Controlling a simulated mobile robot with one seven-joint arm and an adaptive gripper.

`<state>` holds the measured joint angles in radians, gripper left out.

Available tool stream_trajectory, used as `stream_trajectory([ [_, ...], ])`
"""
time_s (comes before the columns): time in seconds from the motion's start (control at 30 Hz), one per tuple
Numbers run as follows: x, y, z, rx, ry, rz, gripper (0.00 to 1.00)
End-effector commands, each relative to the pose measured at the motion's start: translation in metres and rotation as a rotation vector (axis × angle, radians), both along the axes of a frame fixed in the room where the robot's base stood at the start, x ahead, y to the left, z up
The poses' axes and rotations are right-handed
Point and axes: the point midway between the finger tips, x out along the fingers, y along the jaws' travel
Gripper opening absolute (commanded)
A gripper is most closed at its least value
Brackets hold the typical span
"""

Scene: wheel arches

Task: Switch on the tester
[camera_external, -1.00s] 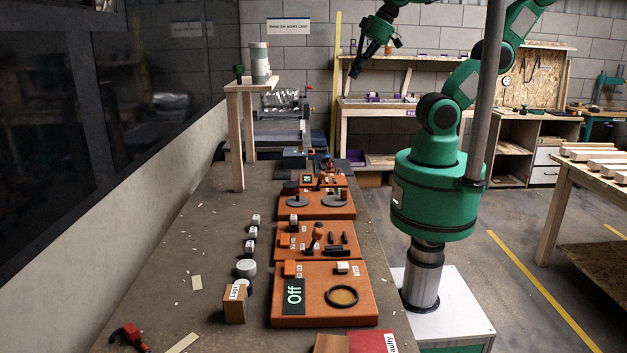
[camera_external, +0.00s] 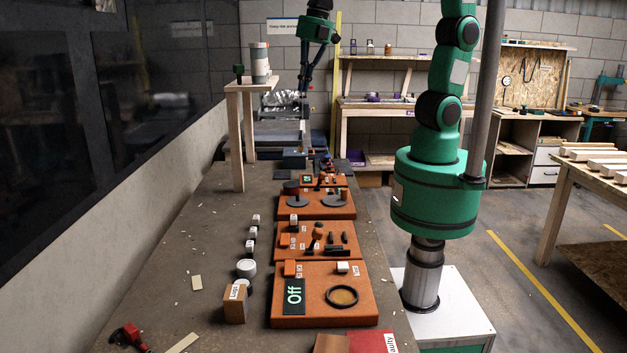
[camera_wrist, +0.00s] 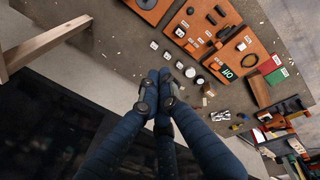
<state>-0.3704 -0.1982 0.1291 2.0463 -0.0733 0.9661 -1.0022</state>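The likely tester is the nearest orange board (camera_external: 325,311) on the bench, with a dark panel (camera_external: 293,293) reading "Off" in pale green. It carries a black ring (camera_external: 342,297), a small white block (camera_external: 343,267) and an orange block. In the wrist view the "Off" panel (camera_wrist: 228,73) is right of centre. My gripper (camera_external: 306,152) hangs pointing down over the far part of the bench, well beyond this board. In the wrist view my gripper (camera_wrist: 159,77) has its fingertips close together, with nothing visible between them.
Several more orange boards (camera_external: 316,205) with knobs and pegs run along the bench. White pieces (camera_external: 247,268) and a wooden block (camera_external: 234,305) stand left of them. A wooden stand (camera_external: 237,140) rises at the far left, beside a wall. The bench's left strip is mostly clear.

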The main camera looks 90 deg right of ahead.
Motion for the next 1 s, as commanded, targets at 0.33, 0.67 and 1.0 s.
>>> stream_trajectory([
  [0.33,0.044,0.096,-0.050,-0.125,0.089,0.495,0.00],
  [0.67,0.063,0.193,-0.116,-0.226,0.174,0.971,0.00],
  [1.0,0.056,0.291,-0.199,-0.309,0.267,1.452,0.00],
])
